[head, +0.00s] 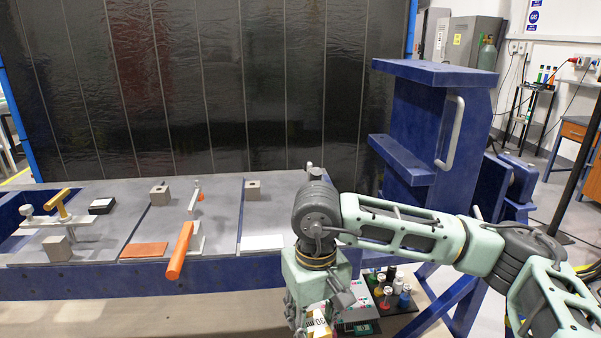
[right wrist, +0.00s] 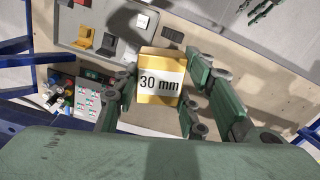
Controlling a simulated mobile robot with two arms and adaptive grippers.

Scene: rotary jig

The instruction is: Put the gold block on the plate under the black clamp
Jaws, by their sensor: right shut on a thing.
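The gold block (right wrist: 160,88) has a white "30 mm" label and sits between the fingers of my right gripper (right wrist: 158,105), which is shut on it. In the head view the gold block (head: 317,325) shows only partly at the bottom edge, below my right gripper (head: 318,312), in front of the bench. No black clamp shows clearly. A grey fitting (head: 312,171) stands at the bench's right section, and my right arm hides much of that area. A white plate (head: 263,242) lies on that section. My left gripper is not in view.
The blue-edged bench (head: 90,283) bears a clamp with a gold handle (head: 62,203), an orange-handled clamp (head: 180,250), an orange plate (head: 144,250) and grey blocks. A blue stand (head: 430,110) rises at right. Several small bottles (head: 390,290) sit below the bench top.

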